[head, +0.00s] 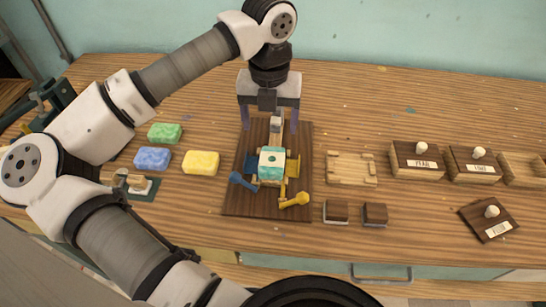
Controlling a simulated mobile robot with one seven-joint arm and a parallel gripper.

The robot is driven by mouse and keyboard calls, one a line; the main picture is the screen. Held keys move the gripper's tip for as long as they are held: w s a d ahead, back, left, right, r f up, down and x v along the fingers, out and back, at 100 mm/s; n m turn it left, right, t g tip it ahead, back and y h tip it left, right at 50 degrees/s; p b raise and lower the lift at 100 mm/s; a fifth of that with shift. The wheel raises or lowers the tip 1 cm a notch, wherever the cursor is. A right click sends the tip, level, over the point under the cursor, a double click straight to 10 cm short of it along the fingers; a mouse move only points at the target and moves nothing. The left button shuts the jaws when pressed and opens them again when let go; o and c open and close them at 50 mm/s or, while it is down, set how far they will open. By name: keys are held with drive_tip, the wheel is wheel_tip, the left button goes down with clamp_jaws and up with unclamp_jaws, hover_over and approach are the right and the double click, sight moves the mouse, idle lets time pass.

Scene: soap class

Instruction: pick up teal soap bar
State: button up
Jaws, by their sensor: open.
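The teal soap bar (272,162) is a light teal block with a pale band. It sits in the middle of a dark wooden board, between blue and yellow clamp-like parts. My gripper (270,121) points down over the back part of the board, behind the soap bar in the picture. Its two fingers are spread apart with no soap between them. A small grey-white post (277,122) shows between the fingers; I cannot tell its exact depth relative to them.
The dark board (239,202) carries a blue handle (240,180) and a yellow handle (297,200). Green (165,132), blue (153,158) and yellow (201,162) soap-like blocks lie left. A light wooden tray (352,168), two dark blocks and lidded, labelled boxes (417,161) stand right.

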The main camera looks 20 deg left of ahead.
sight(273, 154)
wheel_tip(273, 154, down, 4)
drive_tip(key=shift+d+r, duration=0.1)
drive_tip(key=shift+r, duration=0.1)
drive_tip(key=f, duration=0.1)
drive_tip(key=f+p, duration=0.1)
drive_tip(key=f, duration=0.1)
drive_tip(key=f+p, duration=0.1)
drive_tip(key=shift+s+d+f, duration=0.2)
drive_tip(key=shift+d+f, duration=0.1)
drive_tip(key=shift+d, duration=0.05)
drive_tip(key=shift+f, duration=0.45)
drive_tip(key=c, duration=1.1)
drive_tip(key=shift+r, duration=0.1)
